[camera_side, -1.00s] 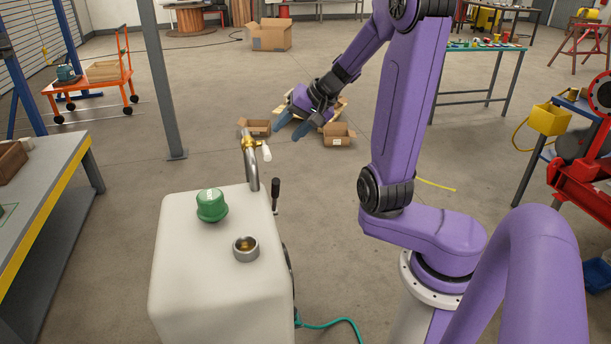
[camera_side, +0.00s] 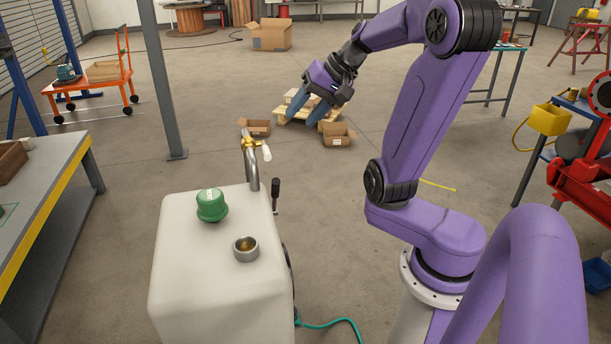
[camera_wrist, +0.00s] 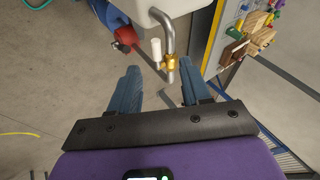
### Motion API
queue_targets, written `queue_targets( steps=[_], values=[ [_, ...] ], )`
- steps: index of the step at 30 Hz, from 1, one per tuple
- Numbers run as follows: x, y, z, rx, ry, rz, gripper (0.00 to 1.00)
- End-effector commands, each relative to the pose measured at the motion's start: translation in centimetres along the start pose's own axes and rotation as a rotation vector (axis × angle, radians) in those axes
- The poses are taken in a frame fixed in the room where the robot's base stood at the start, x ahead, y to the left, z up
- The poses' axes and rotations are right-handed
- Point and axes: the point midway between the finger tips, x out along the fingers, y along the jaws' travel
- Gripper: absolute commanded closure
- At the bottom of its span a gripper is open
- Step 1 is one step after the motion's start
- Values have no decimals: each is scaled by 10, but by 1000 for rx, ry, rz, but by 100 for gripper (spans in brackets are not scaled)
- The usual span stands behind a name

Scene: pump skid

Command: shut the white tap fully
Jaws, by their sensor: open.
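The white tap is a brass valve body (camera_side: 249,143) with a white handle (camera_side: 265,152), on the bent steel pipe (camera_side: 250,168) rising behind the white tank (camera_side: 215,275). The handle slants to one side of the body. In the wrist view, the white handle (camera_wrist: 156,49) lies beside the brass body, roughly along the pipe. I cannot tell how far the tap is turned. My gripper (camera_side: 309,109) is open and empty, beyond and to the right of the tap. In the wrist view, my gripper's blue fingers (camera_wrist: 159,68) are apart, pointing towards the tap without touching it.
A green cap (camera_side: 211,206) and an open metal neck (camera_side: 246,248) are on the tank top. A black-handled lever (camera_side: 275,193) stands by its right side. A grey post (camera_side: 160,80) rises behind left. Cardboard boxes (camera_side: 338,136) and a pallet lie on the floor beyond.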

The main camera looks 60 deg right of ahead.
Motion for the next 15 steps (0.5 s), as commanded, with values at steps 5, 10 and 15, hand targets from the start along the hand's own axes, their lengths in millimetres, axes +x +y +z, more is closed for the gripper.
queue_targets(
  steps=[5,10,15],
  values=[
    [8,-6,9,-60,-56,2,53],
    [15,-11,18,-118,-105,5,53],
    [20,-15,28,-175,-154,10,53]
  ],
)
